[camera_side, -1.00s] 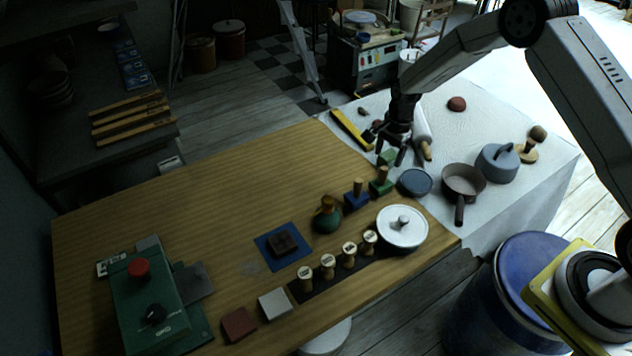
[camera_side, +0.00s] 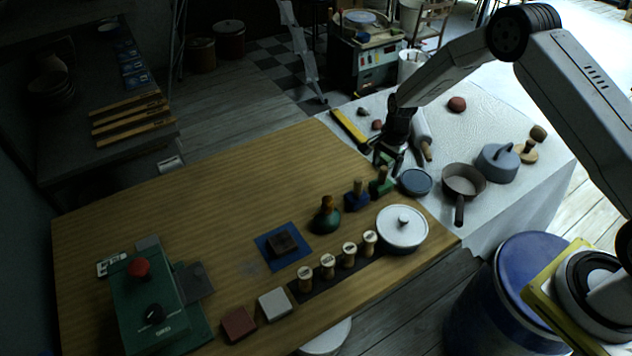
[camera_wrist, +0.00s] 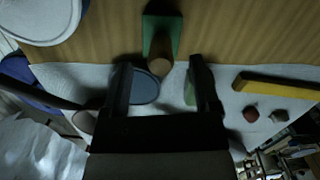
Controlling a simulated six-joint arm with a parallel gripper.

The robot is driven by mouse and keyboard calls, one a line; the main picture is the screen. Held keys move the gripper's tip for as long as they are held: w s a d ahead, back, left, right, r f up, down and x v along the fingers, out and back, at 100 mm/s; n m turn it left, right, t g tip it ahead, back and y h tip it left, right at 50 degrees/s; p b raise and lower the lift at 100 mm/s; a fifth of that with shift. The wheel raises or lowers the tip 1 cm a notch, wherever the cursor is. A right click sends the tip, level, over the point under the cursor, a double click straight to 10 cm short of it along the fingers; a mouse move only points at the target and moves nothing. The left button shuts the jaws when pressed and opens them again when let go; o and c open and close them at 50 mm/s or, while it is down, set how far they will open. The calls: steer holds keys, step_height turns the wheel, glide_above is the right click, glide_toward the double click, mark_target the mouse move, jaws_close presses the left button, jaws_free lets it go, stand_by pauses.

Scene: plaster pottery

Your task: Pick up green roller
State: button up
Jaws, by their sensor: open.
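A green block with an upright wooden handle stands on the wooden table's right part in the side view (camera_side: 380,188); I take it for the green roller. It also shows in the wrist view (camera_wrist: 162,24), its round wooden handle facing the camera between and just beyond my fingertips. My gripper (camera_side: 388,163) is open and empty, pointing down just behind and above the block; it also shows in the wrist view (camera_wrist: 160,68). Another green piece (camera_wrist: 190,92) is partly hidden by the right finger. I cannot tell whether any finger touches the handle.
A blue block with a handle (camera_side: 356,197) stands close on the left. A dark blue-grey round lid (camera_side: 415,182) lies close on the right. The table's left middle is clear.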

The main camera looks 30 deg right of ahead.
mark_target(382, 180)
steer(key=shift+a+f, duration=0.15)
steer(key=shift+f, duration=0.95)
steer(key=shift+a+f, duration=0.1)
steer(key=shift+f, duration=0.95)
steer(key=shift+c, duration=0.3)
jaws_close()
